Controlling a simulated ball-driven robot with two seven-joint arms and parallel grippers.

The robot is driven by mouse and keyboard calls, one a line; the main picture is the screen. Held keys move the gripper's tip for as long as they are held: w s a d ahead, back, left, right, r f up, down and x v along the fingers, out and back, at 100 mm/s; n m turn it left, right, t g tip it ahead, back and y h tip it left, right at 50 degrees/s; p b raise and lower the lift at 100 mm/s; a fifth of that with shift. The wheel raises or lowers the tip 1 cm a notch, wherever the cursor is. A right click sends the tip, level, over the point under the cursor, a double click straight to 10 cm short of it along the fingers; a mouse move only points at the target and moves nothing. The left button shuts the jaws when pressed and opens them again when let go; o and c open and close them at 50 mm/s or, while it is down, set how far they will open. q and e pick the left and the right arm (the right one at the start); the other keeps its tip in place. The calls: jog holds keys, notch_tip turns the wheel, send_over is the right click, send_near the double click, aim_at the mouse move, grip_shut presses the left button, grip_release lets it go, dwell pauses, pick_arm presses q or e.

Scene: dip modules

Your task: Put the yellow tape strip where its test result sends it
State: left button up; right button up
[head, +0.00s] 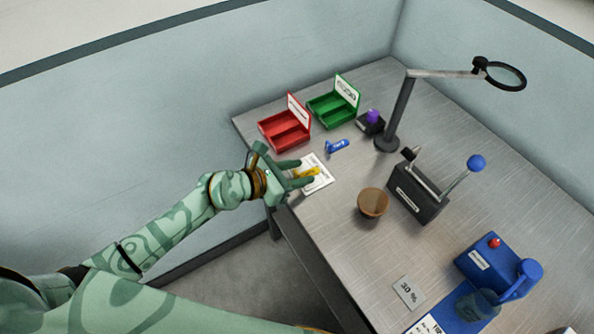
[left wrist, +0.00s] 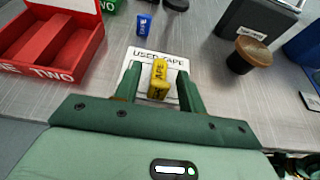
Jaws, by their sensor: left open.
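The yellow tape strip (head: 310,171) lies on a white card (head: 322,181) near the table's left edge. In the left wrist view the strip (left wrist: 159,80) has black lettering, and the card (left wrist: 172,58) reads "USED TAPE". My left gripper (head: 304,173) is open, with one finger on each side of the strip and a gap showing on both sides. A red two-part tray (head: 284,135) and a green tray (head: 332,111) with upright labels stand at the back left. My right gripper is not in view.
A brown-topped round pot (head: 373,202), a dark lever device (head: 418,194), a magnifier lamp (head: 388,139), a small purple-topped block (head: 371,122) and a blue device (head: 490,262) stand further right. A "30 %" card (head: 408,293) lies in front.

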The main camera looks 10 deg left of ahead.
pick_arm(q)
jog(key=shift+s+a+r, duration=0.1)
jog(key=shift+a+r, duration=0.05)
jog(key=shift+r, duration=0.1)
jog(key=p+v, duration=0.1)
jog(key=v, duration=1)
jog(key=shift+s+a+p, duration=0.2)
jog(key=shift+s+p, duration=0.05)
jog(key=shift+p, duration=0.15)
jog(key=s+a+f+n+y, duration=0.2)
jog(key=a+f+n, duration=0.2)
jog(key=f+n, duration=0.4)
jog(key=s+a+f+n+y, duration=0.2)
jog(key=a+f+n+y, duration=0.1)
jog(key=f+n, duration=0.55)
jog(key=s+a+f+n+y, duration=0.2)
jog(key=s+a+f+n, duration=0.15)
jog(key=f+n, duration=0.5)
jog(key=s+d+f+n+g+y, duration=0.1)
jog(key=s+f+n+g, duration=0.3)
jog(key=s+f+n, duration=0.4)
jog(key=s+d+f+n+g+y, duration=0.1)
jog(key=s+f+n+g, duration=0.3)
jog(key=s, duration=1.8)
notch_tip(320, 180, down, 4)
jog(key=d+n, duration=0.1)
jog(key=n, duration=0.3)
jog(key=shift+d+g+y, duration=0.3)
jog(key=shift+g, duration=0.1)
